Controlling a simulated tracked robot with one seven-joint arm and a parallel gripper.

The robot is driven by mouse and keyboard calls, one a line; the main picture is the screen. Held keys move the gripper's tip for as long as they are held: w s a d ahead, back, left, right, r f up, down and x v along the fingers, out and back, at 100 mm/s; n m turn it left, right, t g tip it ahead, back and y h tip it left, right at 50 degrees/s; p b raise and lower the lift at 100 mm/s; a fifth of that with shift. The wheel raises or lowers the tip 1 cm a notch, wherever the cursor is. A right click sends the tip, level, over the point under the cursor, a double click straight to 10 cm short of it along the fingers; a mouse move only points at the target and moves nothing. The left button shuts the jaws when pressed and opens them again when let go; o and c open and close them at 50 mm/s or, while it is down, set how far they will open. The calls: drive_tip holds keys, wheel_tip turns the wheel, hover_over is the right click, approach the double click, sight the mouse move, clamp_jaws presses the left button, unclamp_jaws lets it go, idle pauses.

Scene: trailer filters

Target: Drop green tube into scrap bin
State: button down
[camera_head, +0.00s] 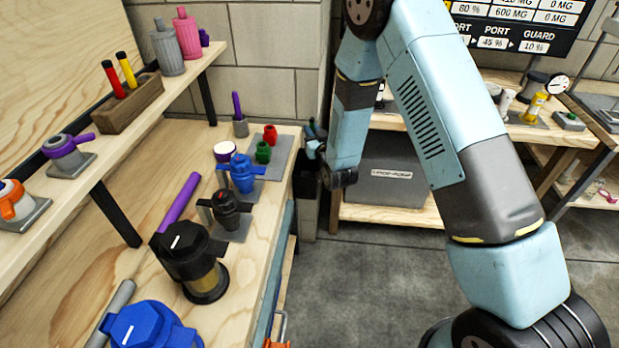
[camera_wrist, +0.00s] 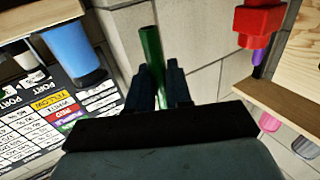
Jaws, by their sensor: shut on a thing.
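In the wrist view, the green tube (camera_wrist: 152,48) stands between the two dark fingers of my gripper (camera_wrist: 160,88), which is shut on it. The tube's far end extends beyond the fingertips. In the head view, my gripper (camera_head: 314,138) shows small and partly hidden at the far end of the workbench, left of my forearm. A dark container (camera_head: 305,182), possibly the scrap bin, shows just below it, beside the bench end. The tube cannot be made out clearly in the head view, and the inside of the container is hidden.
The workbench (camera_head: 150,262) on the left holds a black filter housing (camera_head: 188,262), a blue one (camera_head: 242,173) and small red and green pieces. A shelf (camera_head: 105,150) runs above it. A grey case (camera_head: 392,190) stands under the back table. The concrete floor is clear.

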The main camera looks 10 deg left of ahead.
drive_tip(key=shift+f, duration=2.9)
drive_tip(key=c, duration=1)
unclamp_jaws()
drive_tip(key=shift+o, duration=0.2)
drive_tip(key=v, duration=1.3)
drive_tip(key=shift+s+d, duration=0.25)
drive_tip(key=shift+s, duration=0.05)
